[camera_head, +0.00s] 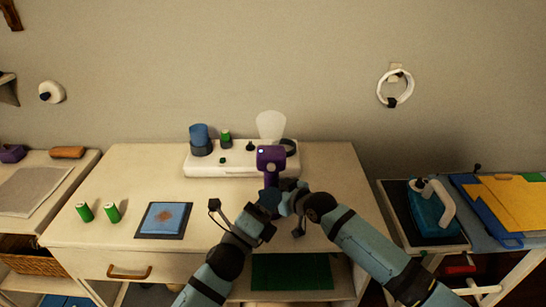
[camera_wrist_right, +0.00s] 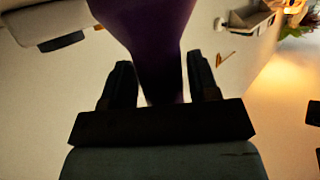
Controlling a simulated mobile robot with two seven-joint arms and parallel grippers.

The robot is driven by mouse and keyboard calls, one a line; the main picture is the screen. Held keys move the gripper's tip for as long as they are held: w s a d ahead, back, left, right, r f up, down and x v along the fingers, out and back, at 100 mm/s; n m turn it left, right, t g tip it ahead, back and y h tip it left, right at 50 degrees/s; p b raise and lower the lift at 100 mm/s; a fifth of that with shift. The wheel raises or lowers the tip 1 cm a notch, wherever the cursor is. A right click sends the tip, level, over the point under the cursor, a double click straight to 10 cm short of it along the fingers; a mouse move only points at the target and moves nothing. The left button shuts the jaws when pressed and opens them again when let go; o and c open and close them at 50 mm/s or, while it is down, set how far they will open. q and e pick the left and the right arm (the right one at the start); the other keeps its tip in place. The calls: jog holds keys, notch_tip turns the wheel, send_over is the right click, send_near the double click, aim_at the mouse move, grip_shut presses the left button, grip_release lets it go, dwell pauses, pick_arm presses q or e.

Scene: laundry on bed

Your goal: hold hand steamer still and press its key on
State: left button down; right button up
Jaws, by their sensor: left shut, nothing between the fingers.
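The purple hand steamer (camera_head: 271,158) is upright over the front of the white base unit at the back of the table. A small pale spot shows on its head; I cannot tell if it is the key. In the right wrist view its purple handle (camera_wrist_right: 160,50) runs between the two fingers of my right gripper (camera_wrist_right: 160,88), which is shut on it. In the head view my right gripper (camera_head: 288,198) is at the lower handle, partly hidden. My left gripper (camera_head: 268,200) is shut and empty, close beside the handle and my right gripper; whether it touches is hidden.
The white base unit (camera_head: 205,168) carries a blue cylinder (camera_head: 200,138), a green spool (camera_head: 225,138) and a clear container (camera_head: 270,125). A teal iron (camera_head: 432,210) stands on the right side table.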

jog(key=shift+o, duration=1.4)
